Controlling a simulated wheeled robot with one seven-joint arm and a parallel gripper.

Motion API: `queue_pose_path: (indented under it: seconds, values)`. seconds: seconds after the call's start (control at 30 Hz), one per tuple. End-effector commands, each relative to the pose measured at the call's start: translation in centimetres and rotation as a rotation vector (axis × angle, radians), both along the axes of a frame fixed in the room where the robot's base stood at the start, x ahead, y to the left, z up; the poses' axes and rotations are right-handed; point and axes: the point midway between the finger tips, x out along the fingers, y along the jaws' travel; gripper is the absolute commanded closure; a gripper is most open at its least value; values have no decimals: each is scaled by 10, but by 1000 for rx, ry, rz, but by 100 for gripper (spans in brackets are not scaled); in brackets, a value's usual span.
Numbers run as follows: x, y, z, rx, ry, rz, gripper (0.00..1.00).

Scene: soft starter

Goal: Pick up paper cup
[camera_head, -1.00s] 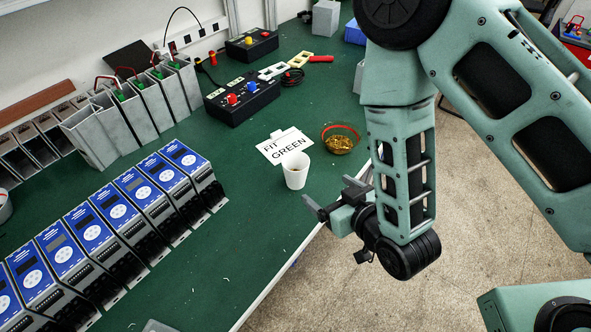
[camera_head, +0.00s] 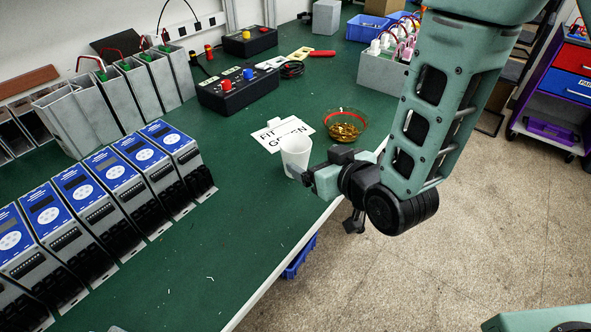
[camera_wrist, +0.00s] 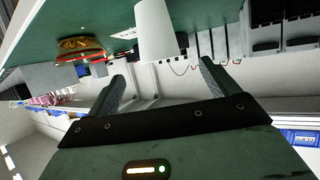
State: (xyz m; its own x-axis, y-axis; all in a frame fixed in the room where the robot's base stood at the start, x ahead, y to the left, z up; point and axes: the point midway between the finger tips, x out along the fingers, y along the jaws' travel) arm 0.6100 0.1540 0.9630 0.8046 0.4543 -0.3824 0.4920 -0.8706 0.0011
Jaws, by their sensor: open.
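The white paper cup (camera_head: 295,153) stands upright on the green table near its right edge, in front of a white card with black lettering (camera_head: 272,134). My gripper (camera_head: 316,167) is open just right of the cup, at about the cup's height, with its fingers pointing toward it. The lower part of the cup is partly covered by a finger in the head view. In the wrist view the picture is turned over; the cup (camera_wrist: 156,30) lies ahead, between the lines of the two open fingers (camera_wrist: 160,74). Whether a finger touches the cup I cannot tell.
A glass bowl of brass-coloured pieces (camera_head: 345,124) stands behind the gripper. A row of blue-faced soft starters (camera_head: 110,185) stands left of the cup. A black box with knobs (camera_head: 238,93) is farther back. The table front is clear.

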Motion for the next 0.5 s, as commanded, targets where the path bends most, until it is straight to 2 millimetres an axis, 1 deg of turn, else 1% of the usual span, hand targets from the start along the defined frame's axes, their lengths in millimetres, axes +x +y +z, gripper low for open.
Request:
queue_pose_path:
  seconds: [0.03,0.37,0.4,0.5]
  values:
    - [1,1,-6,2,-3,0,13]
    - [4,2,-7,3,-2,1,13]
    - [11,6,-6,0,2,1,13]
    - [24,13,-12,0,2,0,13]
